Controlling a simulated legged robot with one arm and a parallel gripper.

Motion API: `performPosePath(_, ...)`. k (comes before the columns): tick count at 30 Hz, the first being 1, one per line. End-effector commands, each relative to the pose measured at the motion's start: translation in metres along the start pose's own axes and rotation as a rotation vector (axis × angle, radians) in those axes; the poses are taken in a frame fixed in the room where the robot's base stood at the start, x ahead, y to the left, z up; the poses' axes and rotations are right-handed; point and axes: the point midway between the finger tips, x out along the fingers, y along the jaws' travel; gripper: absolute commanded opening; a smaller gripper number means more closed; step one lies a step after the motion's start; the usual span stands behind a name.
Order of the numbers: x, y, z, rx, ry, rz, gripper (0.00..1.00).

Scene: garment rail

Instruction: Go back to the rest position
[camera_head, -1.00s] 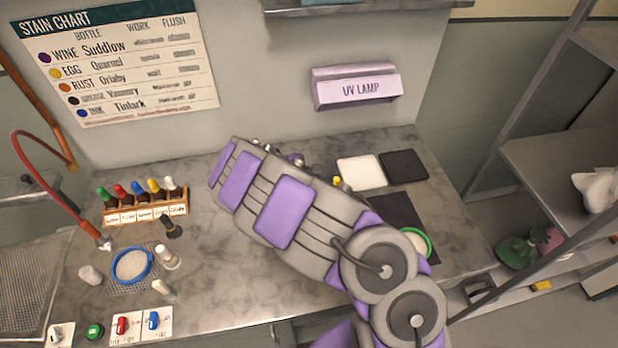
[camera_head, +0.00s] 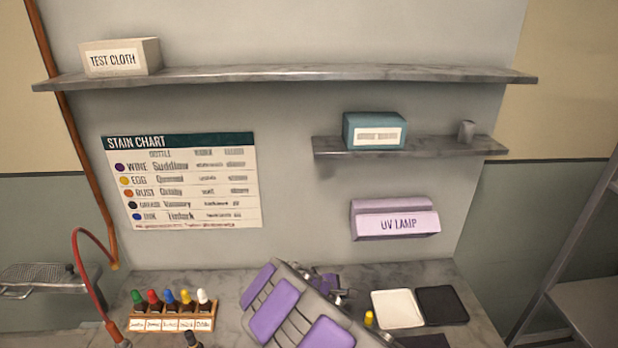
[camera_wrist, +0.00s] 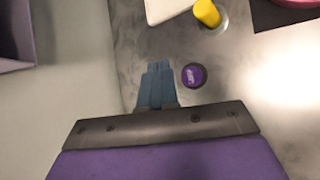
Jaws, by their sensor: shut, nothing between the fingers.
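My gripper shows in the wrist view (camera_wrist: 158,68), its blue-grey fingers together with nothing between them. It is over the grey marbled counter, near the wall. In the head view my purple and grey arm reaches up from the bottom centre, and the gripper (camera_head: 335,290) is partly hidden behind it. In the wrist view a round purple cap (camera_wrist: 194,76) with a label lies just right of the fingertips, apart from them.
A white pad (camera_head: 397,309) and a black pad (camera_head: 441,305) lie right of my arm. A yellow-topped item (camera_head: 369,319) stands between arm and pads. A bottle rack (camera_head: 172,324) stands left. The UV lamp (camera_head: 395,220) and shelves (camera_head: 290,75) are on the wall. Metal shelving (camera_head: 590,300) is at right.

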Motion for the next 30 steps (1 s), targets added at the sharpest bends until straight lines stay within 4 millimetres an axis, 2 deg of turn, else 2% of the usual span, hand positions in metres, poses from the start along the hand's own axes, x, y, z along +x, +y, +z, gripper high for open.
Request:
performPosePath(4,-0.011,0.009,0.042,0.103,-0.050,-0.020,0.00)
performPosePath(7,-0.028,0.013,0.091,0.230,-0.107,-0.051,0.00)
performPosePath(9,-0.042,0.011,0.127,0.330,-0.147,-0.081,0.00)
performPosePath(11,-0.055,0.006,0.153,0.414,-0.170,-0.109,0.00)
performPosePath(15,-0.087,-0.016,0.205,0.602,-0.218,-0.187,0.00)
performPosePath(21,-0.135,-0.062,0.253,0.843,-0.241,-0.320,0.00)
performPosePath(25,-0.167,-0.098,0.269,0.974,-0.237,-0.423,0.00)
performPosePath(30,-0.211,-0.146,0.275,1.112,-0.202,-0.566,0.00)
